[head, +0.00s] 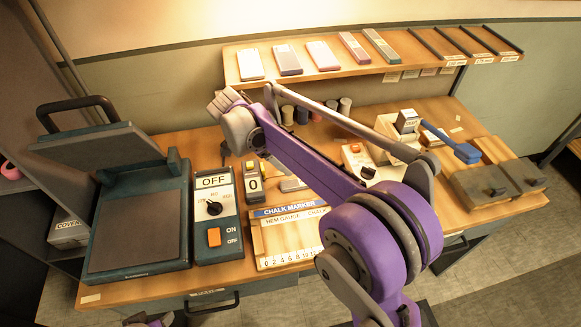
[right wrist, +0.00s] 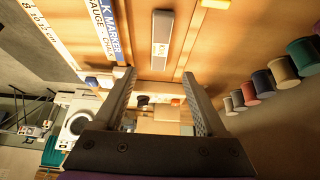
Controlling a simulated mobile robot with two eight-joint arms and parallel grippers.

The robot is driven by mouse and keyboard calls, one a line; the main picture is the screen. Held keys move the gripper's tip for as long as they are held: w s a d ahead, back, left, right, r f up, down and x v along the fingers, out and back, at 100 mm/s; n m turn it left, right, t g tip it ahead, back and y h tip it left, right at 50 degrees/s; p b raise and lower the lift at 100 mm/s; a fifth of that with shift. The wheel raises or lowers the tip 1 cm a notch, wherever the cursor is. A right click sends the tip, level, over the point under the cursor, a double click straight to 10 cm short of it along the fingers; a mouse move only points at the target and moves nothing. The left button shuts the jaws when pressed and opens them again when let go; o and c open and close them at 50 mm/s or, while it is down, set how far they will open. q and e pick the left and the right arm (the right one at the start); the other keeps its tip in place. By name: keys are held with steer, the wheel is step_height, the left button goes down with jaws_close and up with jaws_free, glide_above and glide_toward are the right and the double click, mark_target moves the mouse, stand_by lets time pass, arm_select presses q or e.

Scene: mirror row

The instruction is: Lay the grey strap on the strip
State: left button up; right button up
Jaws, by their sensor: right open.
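A slim grey bar with a pale label at one end, likely the grey strap (right wrist: 161,30), lies on the wooden table, beyond my right fingertips in the right wrist view. In the head view the same grey piece (head: 291,184) is partly hidden by my right arm. My right gripper (right wrist: 160,82) is open and empty, its two fingers wide apart above the table. A white numbered strip (head: 286,258) runs along the front of the label board; it also shows at the upper left of the right wrist view (right wrist: 44,28). I cannot tell whether this is the task's strip.
The label board (head: 312,238) lies in front of the grey bar. An OFF dial box (head: 218,225) and a dark press (head: 135,235) stand left. Several coloured spools (right wrist: 283,72) stand behind. A shelf (head: 400,72) holds several flat bars and dark rails.

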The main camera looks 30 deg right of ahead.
steer(key=s+a+f+n+t+y, duration=0.1)
steer(key=s+f+n+t+y, duration=0.1)
steer(key=s+n, duration=0.5)
steer(key=s+a+f+n+t+y, duration=0.2)
steer(key=s+n, duration=0.4)
steer(key=s, duration=0.3)
steer(key=s+a+f+n+t+y, duration=0.1)
steer(key=s+f+n+t, duration=0.1)
steer(key=s+n, duration=0.5)
steer(key=shift+s+a+f+n+t+y, duration=0.2)
steer(key=shift+s+a+n+t+y, duration=0.1)
steer(key=shift+s+a+y, duration=0.15)
